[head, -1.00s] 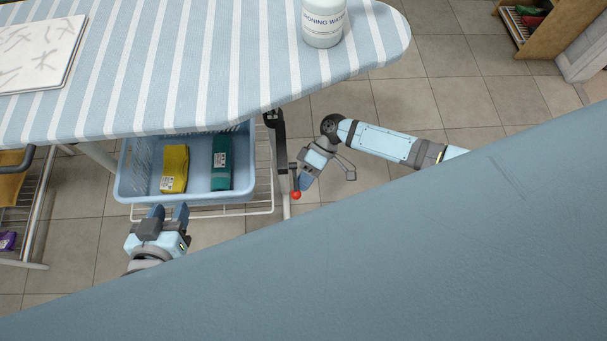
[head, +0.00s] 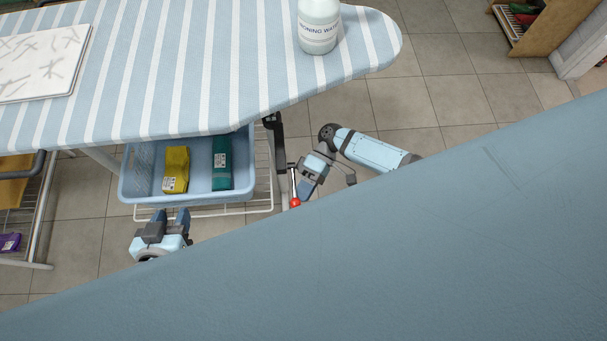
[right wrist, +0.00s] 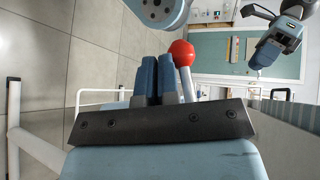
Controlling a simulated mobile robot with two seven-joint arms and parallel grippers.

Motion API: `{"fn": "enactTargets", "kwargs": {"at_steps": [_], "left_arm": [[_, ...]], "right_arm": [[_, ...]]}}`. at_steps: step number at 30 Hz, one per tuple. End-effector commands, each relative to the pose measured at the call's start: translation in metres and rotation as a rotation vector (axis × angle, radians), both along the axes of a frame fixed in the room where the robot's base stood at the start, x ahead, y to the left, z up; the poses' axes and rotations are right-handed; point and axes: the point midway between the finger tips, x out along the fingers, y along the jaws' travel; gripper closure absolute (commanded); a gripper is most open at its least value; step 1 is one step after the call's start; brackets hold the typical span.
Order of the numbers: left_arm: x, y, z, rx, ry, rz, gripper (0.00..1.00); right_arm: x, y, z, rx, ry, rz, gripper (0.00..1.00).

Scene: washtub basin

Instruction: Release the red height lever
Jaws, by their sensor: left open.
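The red height lever, with its round red knob (head: 295,202) on a thin stem, hangs under the ironing board's (head: 215,70) right part, just right of the blue basket. My right gripper (head: 303,188) is close beside the lever, on its right in the head view. In the right wrist view the red knob (right wrist: 182,53) shows just right of my right gripper's two fingers (right wrist: 157,78). These fingers are together with nothing seen between them, and the lever is outside them. My left gripper (head: 170,214) is open and empty in front of the basket.
A blue basket (head: 142,195) with a yellow pack (head: 176,168) and a green pack (head: 222,165) sits on a white wire rack under the board. A white bottle (head: 318,28) stands on the board.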

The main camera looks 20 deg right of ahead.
Motion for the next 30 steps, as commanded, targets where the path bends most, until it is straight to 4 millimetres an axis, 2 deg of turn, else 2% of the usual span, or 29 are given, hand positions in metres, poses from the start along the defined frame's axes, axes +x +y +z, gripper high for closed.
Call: {"fn": "enactTargets", "kwargs": {"at_steps": [1, 3, 23, 26, 30], "left_arm": [[0.000, 0.000, 0.001, 0.001, 0.001, 0.001, 0.57], [0.000, 0.000, 0.002, 0.001, 0.001, 0.002, 0.57], [0.000, -0.001, 0.002, 0.002, 0.003, -0.001, 0.57], [0.000, -0.001, 0.003, 0.002, 0.003, -0.001, 0.57], [0.000, -0.001, 0.004, 0.002, 0.003, -0.001, 0.57]], "right_arm": [[-0.009, 0.004, -0.001, 0.000, 0.010, 0.011, 1.00], [-0.010, 0.004, 0.000, 0.000, 0.011, 0.010, 1.00], [-0.006, 0.002, 0.003, 0.000, 0.004, 0.004, 1.00], [-0.004, -0.001, 0.004, -0.001, 0.003, 0.004, 1.00], [0.008, -0.013, 0.010, -0.002, 0.002, 0.002, 1.00]]}}
